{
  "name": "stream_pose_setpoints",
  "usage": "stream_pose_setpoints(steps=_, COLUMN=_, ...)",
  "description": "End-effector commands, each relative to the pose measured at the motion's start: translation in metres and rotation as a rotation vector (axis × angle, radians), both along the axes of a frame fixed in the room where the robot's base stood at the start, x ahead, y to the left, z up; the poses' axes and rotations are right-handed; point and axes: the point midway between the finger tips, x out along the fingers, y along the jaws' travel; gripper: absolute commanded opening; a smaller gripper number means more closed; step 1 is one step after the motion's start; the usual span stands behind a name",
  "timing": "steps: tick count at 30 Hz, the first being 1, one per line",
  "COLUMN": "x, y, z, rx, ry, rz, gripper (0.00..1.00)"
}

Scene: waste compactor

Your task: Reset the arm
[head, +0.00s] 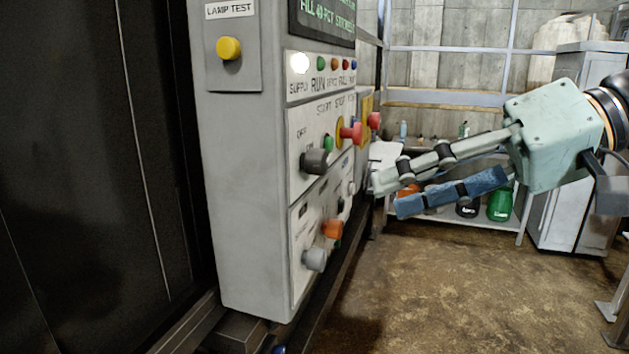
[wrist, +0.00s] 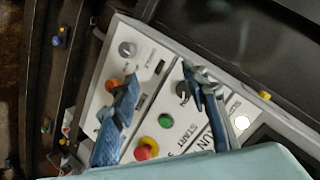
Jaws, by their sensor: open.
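My gripper (head: 384,194) reaches in from the right in the head view, with its fingers pointing left toward the grey control panel (head: 240,190). The fingers are apart and nothing shows between them. The gripper looks to be in front of the panel's face; I cannot tell whether it touches anything. In the wrist view the two blue-padded fingers (wrist: 160,87) overlap the panel face (wrist: 150,100), with a green button (wrist: 166,120) and a red button (wrist: 142,152) showing between them.
Behind stand a shelf with bottles (head: 500,204) and a grey cabinet (head: 578,200). The floor (head: 450,290) at lower right is mostly clear.

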Motion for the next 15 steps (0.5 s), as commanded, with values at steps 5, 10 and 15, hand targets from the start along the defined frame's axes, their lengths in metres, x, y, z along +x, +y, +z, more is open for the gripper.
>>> stream_pose_setpoints(steps=5, x=-0.013, y=0.014, z=-0.039, rx=-0.150, ry=-0.002, rz=-0.127, gripper=0.41)
stream_pose_setpoints(steps=10, x=-0.017, y=0.021, z=-0.084, rx=-0.301, ry=0.003, rz=-0.244, gripper=0.41)
stream_pose_setpoints(steps=15, x=-0.020, y=0.017, z=-0.136, rx=-0.460, ry=0.020, rz=-0.359, gripper=0.41)
